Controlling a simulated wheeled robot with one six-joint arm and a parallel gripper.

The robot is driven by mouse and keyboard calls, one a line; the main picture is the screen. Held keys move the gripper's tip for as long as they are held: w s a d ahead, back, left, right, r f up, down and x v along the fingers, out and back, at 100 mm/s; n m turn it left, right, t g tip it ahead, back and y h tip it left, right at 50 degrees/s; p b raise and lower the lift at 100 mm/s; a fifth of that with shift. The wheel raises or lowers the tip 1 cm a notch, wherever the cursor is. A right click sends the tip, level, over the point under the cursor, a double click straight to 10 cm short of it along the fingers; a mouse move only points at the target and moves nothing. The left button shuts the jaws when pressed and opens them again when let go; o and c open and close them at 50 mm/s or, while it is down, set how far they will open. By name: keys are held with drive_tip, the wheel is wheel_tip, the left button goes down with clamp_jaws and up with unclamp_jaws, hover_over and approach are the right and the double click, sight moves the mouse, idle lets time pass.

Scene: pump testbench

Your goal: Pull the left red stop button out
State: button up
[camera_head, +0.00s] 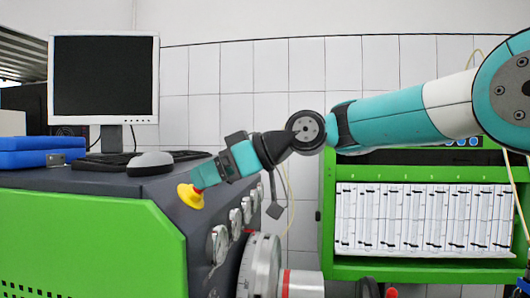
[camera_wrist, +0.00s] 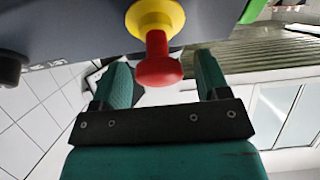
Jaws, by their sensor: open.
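The stop button has a yellow base (camera_head: 189,197) on the sloping dark front of the green bench. In the wrist view its yellow collar (camera_wrist: 155,18) and mushroom-shaped red head (camera_wrist: 158,66) show at top centre. My gripper (camera_head: 199,181) is at the button in the head view and hides the red head. In the wrist view my gripper (camera_wrist: 163,65) is open, with one teal finger on each side of the red head. Gaps show between the head and both fingers, and the head sits nearer the left finger.
Several round gauges (camera_head: 219,243) line the dark front beside the button, with a large metal flange (camera_head: 261,266) below. A mouse (camera_head: 150,163), a monitor (camera_head: 104,79) and blue boxes (camera_head: 40,150) stand on the bench top. A green flowmeter rack (camera_head: 425,218) stands at right.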

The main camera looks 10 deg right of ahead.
drive_tip(key=p+v, duration=0.1)
drive_tip(key=v, duration=1.6)
drive_tip(key=shift+d, duration=0.1)
drive_tip(key=s+a+f+m+g+h+b, duration=0.1)
drive_tip(key=s+a+f+m+h+b, duration=0.2)
drive_tip(key=f, duration=0.7)
drive_tip(key=s+a+f+m+g+h+b, duration=0.1)
drive_tip(key=s+a+f+b, duration=0.15)
drive_tip(key=s+f, duration=0.5)
drive_tip(key=s+d+f+m+g+h+b, duration=0.1)
drive_tip(key=s+d+f+h, duration=0.1)
drive_tip(key=s+f, duration=0.4)
drive_tip(key=s+d+f+m+g+h+b, duration=0.1)
drive_tip(key=s+f, duration=0.5)
drive_tip(key=f, duration=0.6)
drive_tip(key=shift+d+m+g+h+b, duration=0.3)
drive_tip(key=shift+d+m+h+b, duration=0.3)
drive_tip(key=shift+d, duration=0.3)
